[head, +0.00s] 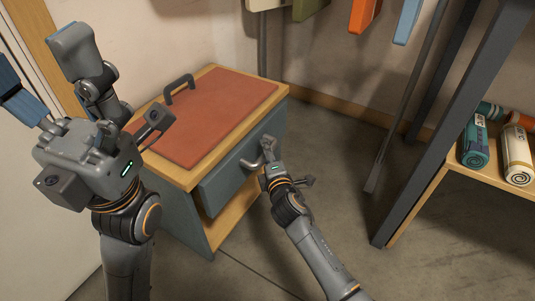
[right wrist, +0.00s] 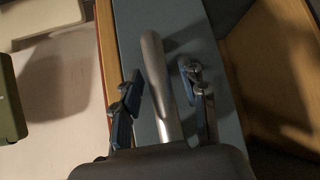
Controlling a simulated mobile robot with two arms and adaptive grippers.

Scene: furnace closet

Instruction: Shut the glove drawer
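The glove drawer has a blue-grey front (head: 222,181) at the top of a small wooden cabinet. Its silver bar handle (head: 252,163) also shows in the right wrist view (right wrist: 154,62). I cannot clearly see how far the drawer stands out; its inside is hidden. My right gripper (head: 268,146) is at the handle. In the right wrist view its fingers (right wrist: 163,97) are apart, with the handle between them and gaps on both sides. My left gripper (head: 92,115) is raised near the camera at left, fingers spread, empty and away from the drawer.
At right, a shelf (head: 433,190) holds rolled teal (head: 474,145) and cream (head: 517,155) items behind a dark post (head: 440,130). Coloured items hang on the back wall. Floor is clear before the cabinet.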

